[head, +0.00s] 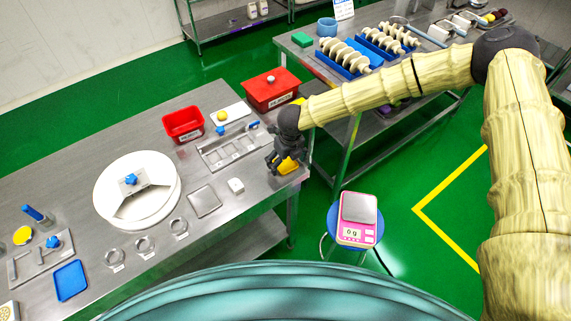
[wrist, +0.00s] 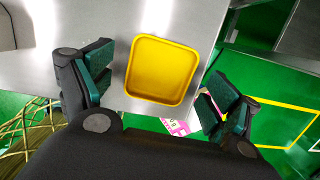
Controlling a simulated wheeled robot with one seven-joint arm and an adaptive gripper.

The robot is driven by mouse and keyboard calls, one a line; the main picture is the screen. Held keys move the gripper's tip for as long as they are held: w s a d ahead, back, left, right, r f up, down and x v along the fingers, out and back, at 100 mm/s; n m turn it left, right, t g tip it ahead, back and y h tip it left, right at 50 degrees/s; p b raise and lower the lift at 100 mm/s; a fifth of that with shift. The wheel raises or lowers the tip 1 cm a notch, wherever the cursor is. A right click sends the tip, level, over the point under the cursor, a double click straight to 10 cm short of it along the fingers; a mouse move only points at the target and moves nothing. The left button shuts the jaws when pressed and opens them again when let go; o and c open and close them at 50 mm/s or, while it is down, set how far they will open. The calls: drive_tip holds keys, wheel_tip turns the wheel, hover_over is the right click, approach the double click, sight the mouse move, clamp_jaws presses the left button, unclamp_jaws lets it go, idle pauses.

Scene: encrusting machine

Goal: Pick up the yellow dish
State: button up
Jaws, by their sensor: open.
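The yellow dish (wrist: 160,72) is a square tray with rounded corners and a raised rim. In the wrist view it lies on the steel table between the two open fingers of my gripper (wrist: 158,92), with a gap on each side. In the head view the dish (head: 289,166) is at the table's right corner, partly hidden by my gripper (head: 284,160), which is above it. My gripper is open and empty.
A pink scale (head: 352,234) sits on a blue stool off the table's edge.

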drive_tip(key=c, duration=1)
drive_tip(key=shift+r, duration=0.1)
